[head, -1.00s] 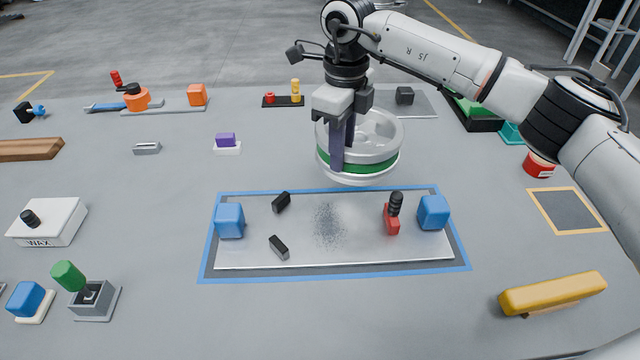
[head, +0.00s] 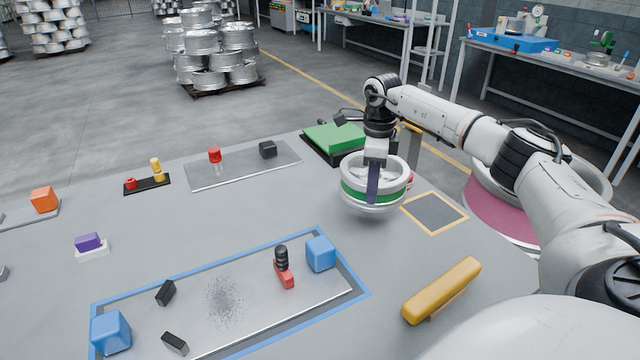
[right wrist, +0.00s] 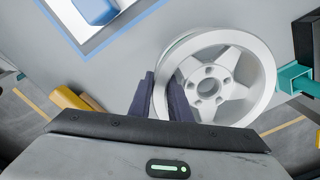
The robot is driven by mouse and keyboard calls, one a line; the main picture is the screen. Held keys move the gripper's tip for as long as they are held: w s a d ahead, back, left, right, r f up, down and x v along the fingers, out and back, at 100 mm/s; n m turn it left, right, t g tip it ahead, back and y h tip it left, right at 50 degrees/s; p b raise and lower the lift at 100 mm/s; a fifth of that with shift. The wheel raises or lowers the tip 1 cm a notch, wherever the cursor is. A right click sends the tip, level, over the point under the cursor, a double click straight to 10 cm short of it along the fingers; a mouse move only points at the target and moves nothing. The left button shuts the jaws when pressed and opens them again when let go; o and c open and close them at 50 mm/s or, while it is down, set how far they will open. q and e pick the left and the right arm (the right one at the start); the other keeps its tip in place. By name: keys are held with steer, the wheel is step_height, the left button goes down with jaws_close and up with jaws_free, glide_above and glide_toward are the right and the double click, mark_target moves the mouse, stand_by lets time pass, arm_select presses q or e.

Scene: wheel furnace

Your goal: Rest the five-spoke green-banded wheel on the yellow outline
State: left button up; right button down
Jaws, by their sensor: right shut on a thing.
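The silver wheel with a green band (head: 352,191) hangs from my right gripper (head: 373,196), which is shut on its rim. In the right wrist view the wheel (right wrist: 258,72) shows its five-spoke face, with the gripper fingers (right wrist: 163,100) on its near rim. The wheel looks roughly level and appears a little above the table. The yellow outline (head: 435,230) is a square around a dark patch on the table, just right of the wheel in the head view. Nothing is seen resting in it. My left gripper is not in view.
A green-topped black tray (head: 335,140) lies behind the wheel. A yellow padded bar (head: 440,290) lies in front of the outline. A blue-bordered plate (head: 240,300) with blue blocks is at front left. A maroon round surface (head: 492,212) is beyond the table's right edge.

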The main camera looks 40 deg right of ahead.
steer(key=s+d+r, duration=0.1)
steer(key=s+d, duration=1.1)
steer(key=d, duration=0.2)
steer(key=shift+r, duration=0.15)
steer(key=shift+s+d, duration=0.1)
steer(key=shift+d, duration=0.05)
steer(key=shift+f, duration=3.9)
steer(key=shift+f, duration=0.55)
steer(key=c, duration=1)
jaws_free()
steer(key=shift+c, duration=0.2)
step_height(320, 180, up, 16)
